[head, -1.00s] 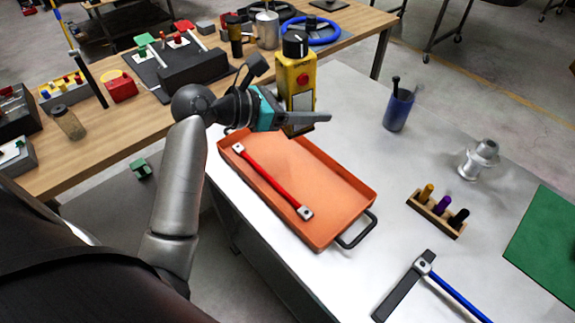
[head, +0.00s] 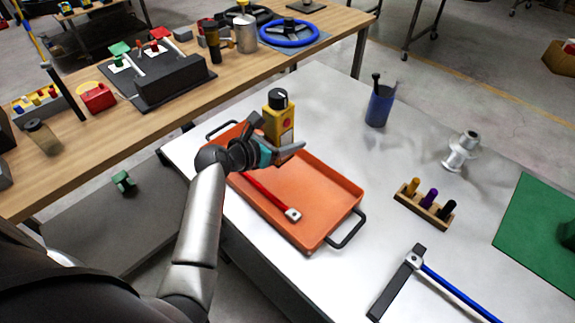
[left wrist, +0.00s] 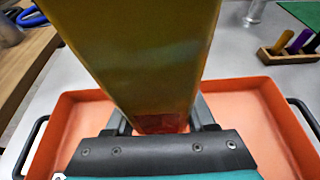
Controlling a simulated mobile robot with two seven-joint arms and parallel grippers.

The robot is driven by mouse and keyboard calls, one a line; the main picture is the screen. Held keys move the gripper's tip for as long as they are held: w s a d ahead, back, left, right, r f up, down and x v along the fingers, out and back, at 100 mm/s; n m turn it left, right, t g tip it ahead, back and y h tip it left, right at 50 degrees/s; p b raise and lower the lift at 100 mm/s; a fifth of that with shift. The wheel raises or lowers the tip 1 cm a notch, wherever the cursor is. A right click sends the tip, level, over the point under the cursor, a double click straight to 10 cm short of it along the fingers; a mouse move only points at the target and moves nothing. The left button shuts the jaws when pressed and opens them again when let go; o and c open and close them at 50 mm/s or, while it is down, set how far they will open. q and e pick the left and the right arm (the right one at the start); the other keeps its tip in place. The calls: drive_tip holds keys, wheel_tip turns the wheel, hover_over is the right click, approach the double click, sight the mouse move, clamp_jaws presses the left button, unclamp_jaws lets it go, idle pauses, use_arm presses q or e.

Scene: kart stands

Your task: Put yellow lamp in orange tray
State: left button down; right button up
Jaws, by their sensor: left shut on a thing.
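The yellow lamp (head: 279,120) is a yellow block with a black knob on top and a red round spot on its face. My left gripper (head: 290,149) is shut on it and holds it upright at the far end of the orange tray (head: 318,185). In the left wrist view the lamp (left wrist: 140,60) fills the middle, between the fingers, with the tray (left wrist: 262,112) below and around. I cannot tell whether its base touches the tray floor. My right gripper is not in view.
A wooden table (head: 130,135) with several parts stands behind.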

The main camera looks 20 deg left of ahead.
use_arm(q)
wheel_tip(320, 180, down, 3)
drive_tip(key=shift+f+b, duration=0.15)
drive_tip(key=shift+b, duration=0.4)
wheel_tip(320, 180, down, 3)
drive_tip(key=shift+f+b, duration=0.2)
drive_tip(key=shift+b, duration=0.6)
drive_tip(key=shift+r, duration=0.1)
drive_tip(key=shift+c, duration=1.2)
unclamp_jaws()
drive_tip(key=shift+f, duration=0.2)
